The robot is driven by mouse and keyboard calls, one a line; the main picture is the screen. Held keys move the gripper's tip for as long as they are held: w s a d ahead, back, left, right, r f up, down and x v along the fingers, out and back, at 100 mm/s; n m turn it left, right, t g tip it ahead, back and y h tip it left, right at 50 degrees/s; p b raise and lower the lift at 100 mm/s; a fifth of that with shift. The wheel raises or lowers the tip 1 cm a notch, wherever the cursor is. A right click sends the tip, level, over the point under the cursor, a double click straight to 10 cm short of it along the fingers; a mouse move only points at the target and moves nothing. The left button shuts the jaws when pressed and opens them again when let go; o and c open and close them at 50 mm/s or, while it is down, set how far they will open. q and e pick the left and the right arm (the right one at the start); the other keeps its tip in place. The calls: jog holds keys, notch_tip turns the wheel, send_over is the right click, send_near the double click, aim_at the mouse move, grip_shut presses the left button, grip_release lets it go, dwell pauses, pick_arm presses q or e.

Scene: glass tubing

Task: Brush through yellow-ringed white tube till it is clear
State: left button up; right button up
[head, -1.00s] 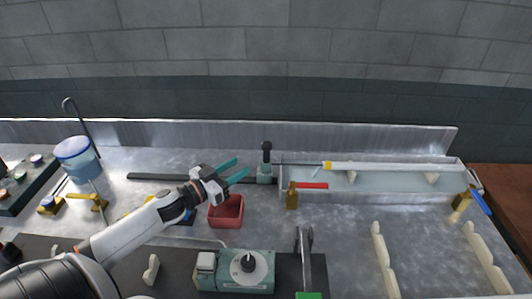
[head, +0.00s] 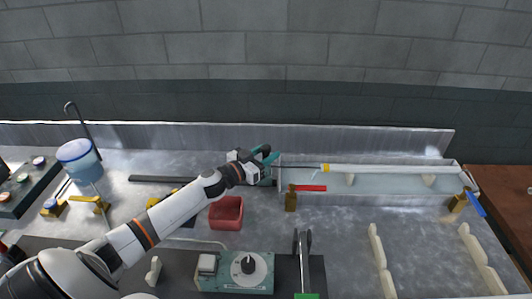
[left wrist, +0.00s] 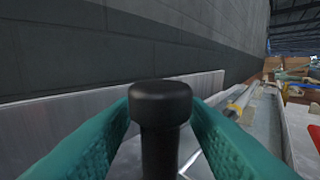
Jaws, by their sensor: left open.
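The white tube (head: 390,169) with a yellow ring (head: 326,168) at its left end lies level along the long metal trough (head: 350,197). A thin rod (head: 300,165) runs from the slide at the left toward the ringed end; any brush inside the tube is hidden. My left gripper (head: 268,155) is open at the slide on the dark rail. In the left wrist view, its teal fingers stand on both sides of the slide's black knob (left wrist: 160,105); I cannot tell whether they touch it. The right gripper is not in view.
A red-handled valve (head: 310,188) and a blue-handled valve (head: 475,204) stand at the trough's ends. A red bin (head: 226,213), a grey-green device with a dial (head: 240,270) and cream racks (head: 380,258) are nearer.

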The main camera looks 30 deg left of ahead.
pick_arm(q)
grip_shut()
jog(key=shift+a+r, duration=0.1)
